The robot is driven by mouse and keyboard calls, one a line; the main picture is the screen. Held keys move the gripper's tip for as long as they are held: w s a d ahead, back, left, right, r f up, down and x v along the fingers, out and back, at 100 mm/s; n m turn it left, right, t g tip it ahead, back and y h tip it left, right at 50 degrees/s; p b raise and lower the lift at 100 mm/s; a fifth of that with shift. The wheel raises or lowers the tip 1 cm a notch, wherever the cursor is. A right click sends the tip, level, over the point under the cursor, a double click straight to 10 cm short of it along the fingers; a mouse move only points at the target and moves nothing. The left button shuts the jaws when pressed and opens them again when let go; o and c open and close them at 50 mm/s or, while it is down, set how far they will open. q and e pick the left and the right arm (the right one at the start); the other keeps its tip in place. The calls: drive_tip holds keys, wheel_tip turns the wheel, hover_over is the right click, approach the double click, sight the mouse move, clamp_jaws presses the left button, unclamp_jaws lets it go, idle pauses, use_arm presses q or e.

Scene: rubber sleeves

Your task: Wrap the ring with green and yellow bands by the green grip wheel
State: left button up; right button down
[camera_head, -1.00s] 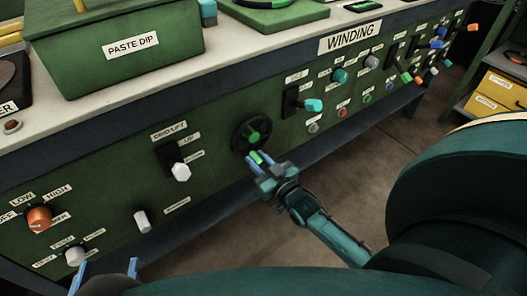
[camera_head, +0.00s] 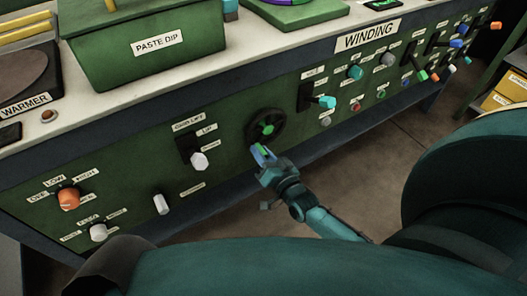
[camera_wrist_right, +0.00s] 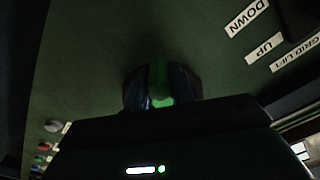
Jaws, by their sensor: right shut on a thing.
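The black grip wheel (camera_head: 279,124) with a green hub is on the green front panel. My right gripper (camera_head: 263,154) is shut on its green grip at the wheel's lower edge. In the right wrist view the green grip (camera_wrist_right: 159,82) shows between my dark fingers. On the bench top, at the upper edge of the head view, a purple and green round piece (camera_head: 290,13) sits on a green base (camera_head: 318,17). It is cut off, so I cannot tell whether it is the banded ring; I see no yellow on it. My left gripper's fingers are out of view.
The green PASTE DIP box (camera_head: 150,40) and the warmer (camera_head: 25,80) stand on the bench. The GRID LIFT lever (camera_head: 199,160), an orange knob (camera_head: 68,198) and several coloured knobs and levers stick out of the panel beside the wheel. The floor in front is clear.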

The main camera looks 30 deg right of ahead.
idle(0.4)
drive_tip(key=c, duration=1.2)
unclamp_jaws()
drive_tip(key=shift+o, duration=0.2)
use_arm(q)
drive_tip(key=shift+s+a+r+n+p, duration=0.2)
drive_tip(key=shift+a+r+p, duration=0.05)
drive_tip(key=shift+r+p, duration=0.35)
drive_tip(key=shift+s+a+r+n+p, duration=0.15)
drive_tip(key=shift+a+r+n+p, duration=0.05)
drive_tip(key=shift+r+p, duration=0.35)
use_arm(e)
drive_tip(key=s+d, duration=0.1)
drive_tip(key=s, duration=1.2)
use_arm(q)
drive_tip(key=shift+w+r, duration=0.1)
